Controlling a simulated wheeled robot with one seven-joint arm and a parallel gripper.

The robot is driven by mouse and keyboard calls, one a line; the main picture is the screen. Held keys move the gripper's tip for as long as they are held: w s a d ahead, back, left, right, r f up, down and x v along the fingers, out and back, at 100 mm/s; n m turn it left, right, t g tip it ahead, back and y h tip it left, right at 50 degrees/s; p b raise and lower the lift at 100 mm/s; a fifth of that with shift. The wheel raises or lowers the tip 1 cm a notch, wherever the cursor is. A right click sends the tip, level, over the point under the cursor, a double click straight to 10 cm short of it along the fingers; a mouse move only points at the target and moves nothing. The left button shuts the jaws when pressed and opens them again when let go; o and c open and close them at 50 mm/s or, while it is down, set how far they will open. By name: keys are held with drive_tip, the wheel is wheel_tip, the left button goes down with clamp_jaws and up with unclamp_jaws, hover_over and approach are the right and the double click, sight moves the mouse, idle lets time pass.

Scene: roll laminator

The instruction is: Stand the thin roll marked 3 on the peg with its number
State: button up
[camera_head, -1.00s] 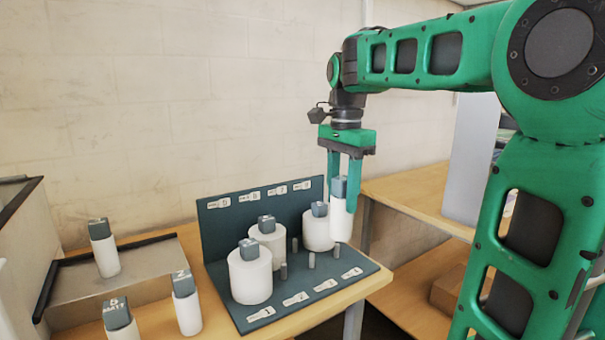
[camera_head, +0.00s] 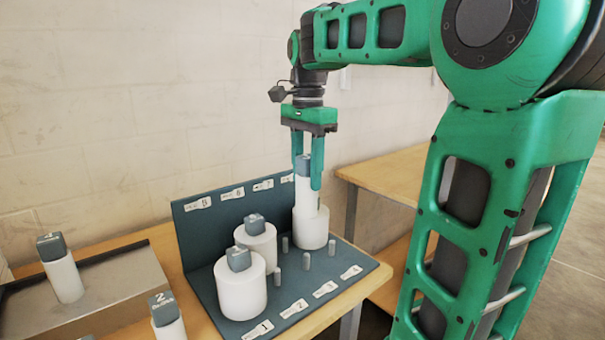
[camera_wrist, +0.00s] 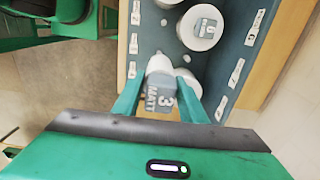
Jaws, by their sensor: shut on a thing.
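My gripper (camera_head: 308,180) is shut on a thin white roll (camera_head: 305,198) with a grey top block. In the wrist view the block reads 3 MATT (camera_wrist: 162,97). I hold the roll upright over the back right of the dark grey rack (camera_head: 226,235). In the head view it overlaps a wide white roll (camera_head: 312,232); contact cannot be told. Short grey pegs stand on the rack's base, among them a left one (camera_head: 277,276), a middle one (camera_head: 306,261) and a right one (camera_head: 332,246). Front labels include 1 (camera_head: 260,330) and 3 (camera_head: 326,290).
Two other wide rolls stand on the rack: a front left one (camera_head: 240,290) and one behind it (camera_head: 258,245). Other thin rolls stand at the left, one on the metal tray (camera_head: 100,280) and one marked 2 (camera_head: 166,320). Another wooden table (camera_head: 390,180) is at the right.

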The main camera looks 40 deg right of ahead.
sight(307, 203)
drive_tip(key=shift+f, duration=0.15)
drive_tip(key=shift+f, duration=6.1)
drive_tip(key=shift+s+f, duration=0.15)
drive_tip(key=shift+f, duration=1.4)
drive_tip(key=o, duration=1.2)
drive_tip(key=shift+c, duration=0.2)
drive_tip(key=shift+r, duration=0.1)
drive_tip(key=shift+r, duration=3.9)
